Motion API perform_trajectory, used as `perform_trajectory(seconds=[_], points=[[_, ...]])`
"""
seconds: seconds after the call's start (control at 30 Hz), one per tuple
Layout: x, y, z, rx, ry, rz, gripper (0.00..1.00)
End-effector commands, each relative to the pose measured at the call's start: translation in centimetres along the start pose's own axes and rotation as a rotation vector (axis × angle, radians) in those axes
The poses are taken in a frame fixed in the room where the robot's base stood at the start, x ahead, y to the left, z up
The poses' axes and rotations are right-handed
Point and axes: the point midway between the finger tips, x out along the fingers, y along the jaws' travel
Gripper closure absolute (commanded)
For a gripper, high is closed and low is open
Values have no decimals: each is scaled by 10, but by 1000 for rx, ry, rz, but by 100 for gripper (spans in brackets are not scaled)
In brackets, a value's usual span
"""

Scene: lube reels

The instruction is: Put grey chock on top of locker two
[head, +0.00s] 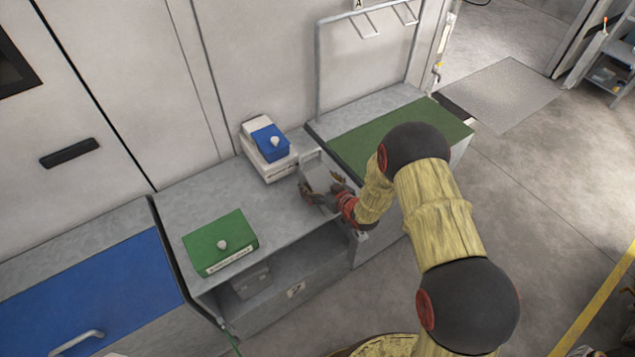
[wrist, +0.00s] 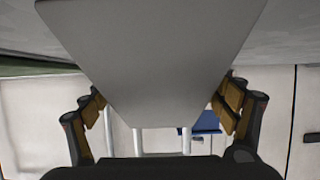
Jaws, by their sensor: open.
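A grey wedge-like block with a pale bar at its far end, which looks like the grey chock (head: 318,177), is at the right end of the middle grey cabinet's top (head: 185,195). My gripper (head: 322,192) is open, with its fingers on either side of the block. In the wrist view the block's flat grey face (wrist: 155,55) fills the middle between my fingers (wrist: 165,105). I cannot tell whether the fingers touch it.
A blue box (head: 268,138) on a white case (head: 270,168) stands just left of the block. A green box (head: 221,242) sits at the front left. A grey box (head: 251,282) is on the open shelf below. A green-topped cabinet (head: 365,143) stands right, a blue-topped one (head: 90,290) left.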

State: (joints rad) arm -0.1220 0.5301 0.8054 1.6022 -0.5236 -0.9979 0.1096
Motion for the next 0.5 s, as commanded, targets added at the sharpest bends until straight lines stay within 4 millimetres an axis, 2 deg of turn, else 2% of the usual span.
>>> perform_trajectory(seconds=[0.27, 0.37, 0.5], points=[[-2, 0, -4, 0, 0, 0, 14], [-16, 0, -3, 1, 0, 1, 14], [-44, 1, -4, 1, 0, 3, 14]])
